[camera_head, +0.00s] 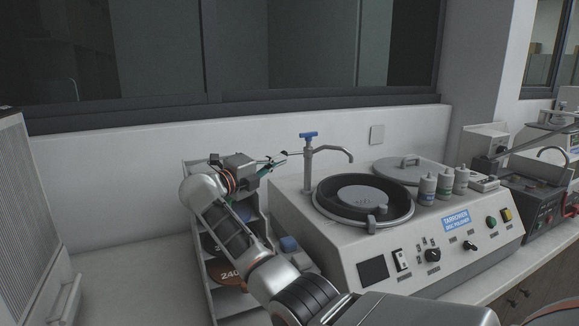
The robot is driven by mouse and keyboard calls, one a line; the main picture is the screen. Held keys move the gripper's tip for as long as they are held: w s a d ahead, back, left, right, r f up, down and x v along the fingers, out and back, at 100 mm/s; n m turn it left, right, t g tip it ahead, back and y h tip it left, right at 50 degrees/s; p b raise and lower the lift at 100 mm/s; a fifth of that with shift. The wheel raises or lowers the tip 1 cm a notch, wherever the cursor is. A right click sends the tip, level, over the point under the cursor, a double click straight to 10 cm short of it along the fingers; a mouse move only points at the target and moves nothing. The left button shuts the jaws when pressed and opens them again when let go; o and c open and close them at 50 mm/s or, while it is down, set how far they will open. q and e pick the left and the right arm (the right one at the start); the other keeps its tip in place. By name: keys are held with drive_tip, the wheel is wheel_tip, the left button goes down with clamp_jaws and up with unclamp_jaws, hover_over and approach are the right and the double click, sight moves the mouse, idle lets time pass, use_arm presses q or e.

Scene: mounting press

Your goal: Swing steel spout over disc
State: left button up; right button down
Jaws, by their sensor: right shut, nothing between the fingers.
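The steel spout (331,149) tops an upright post with a blue handle (309,135) at the back left of the polisher. Its arm points right and its tip bends down. In the picture the tip lies just above the rear rim of the black bowl; I cannot tell whether it hangs over the disc. The grey disc (362,199) sits level inside the bowl (327,204). My right gripper (283,157) is shut and empty, its fingertips just left of the spout's post, with a small gap showing. My left gripper is not in view.
The polisher's front panel (440,245) carries knobs and switches. A round grey lid (410,168) and several small bottles (444,184) stand right of the bowl. A rack (226,272) with discs lies beneath my right arm. The bench at left is clear.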

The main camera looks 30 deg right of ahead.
drive_tip(key=v, duration=0.7)
drive_tip(key=shift+s+a, duration=0.1)
drive_tip(key=shift+a, duration=0.2)
drive_tip(key=shift+f, duration=0.15)
